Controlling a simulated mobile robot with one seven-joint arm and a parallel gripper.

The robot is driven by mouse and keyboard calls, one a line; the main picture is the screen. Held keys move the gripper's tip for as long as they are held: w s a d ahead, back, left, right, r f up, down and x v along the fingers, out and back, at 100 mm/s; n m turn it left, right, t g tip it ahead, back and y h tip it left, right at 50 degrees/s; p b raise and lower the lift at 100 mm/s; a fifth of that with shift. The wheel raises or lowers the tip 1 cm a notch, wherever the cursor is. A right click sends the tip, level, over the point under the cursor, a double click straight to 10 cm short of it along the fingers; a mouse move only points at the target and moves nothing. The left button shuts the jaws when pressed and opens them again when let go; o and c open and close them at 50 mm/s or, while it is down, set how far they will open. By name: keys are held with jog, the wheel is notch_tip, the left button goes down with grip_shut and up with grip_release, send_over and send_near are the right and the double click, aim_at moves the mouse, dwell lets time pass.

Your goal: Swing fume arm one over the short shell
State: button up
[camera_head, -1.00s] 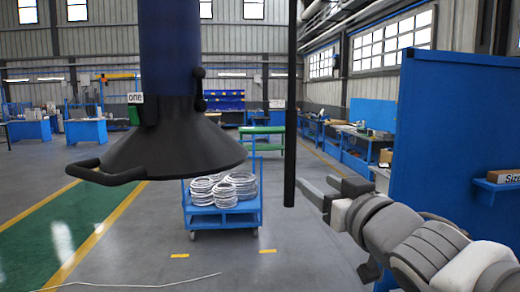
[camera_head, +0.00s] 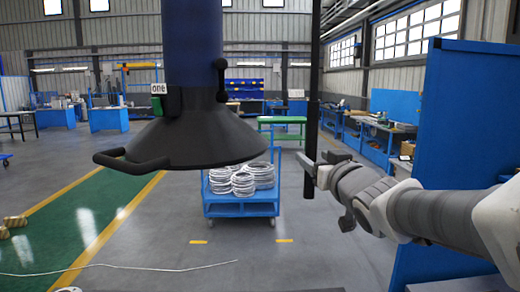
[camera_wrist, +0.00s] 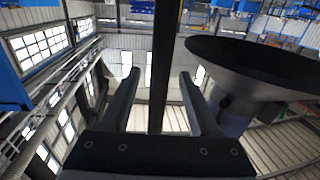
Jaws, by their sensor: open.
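Fume arm one is a black conical hood (camera_head: 195,138) on a dark blue duct (camera_head: 192,45), labelled "one", hanging left of centre in the head view. Its black handle (camera_head: 130,162) sticks out at the lower left. The hood also shows at the right of the wrist view (camera_wrist: 262,68). My gripper (camera_head: 318,160) is right of the hood, clear of it, beside a black vertical bar (camera_head: 313,100). In the wrist view the open fingers (camera_wrist: 159,76) stand either side of the bar (camera_wrist: 163,50); I cannot tell whether it is between them or beyond. I see no short shell.
The bar's lower end hangs free. A blue cart (camera_head: 240,208) with wire coils (camera_head: 240,180) stands behind the hood. A tall blue panel (camera_head: 470,120) is at the right, beside my arm. A pale cable (camera_head: 130,268) lies on the floor. The floor at the left is mostly clear.

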jog(key=shift+w+a+p, duration=0.15)
jog(key=shift+w, duration=0.8)
jog(key=shift+w+a+p, duration=0.15)
jog(key=shift+w+a, duration=0.05)
jog(key=shift+w, duration=0.75)
jog(key=shift+w+a+p, duration=0.15)
jog(key=shift+w, duration=0.8)
grip_shut()
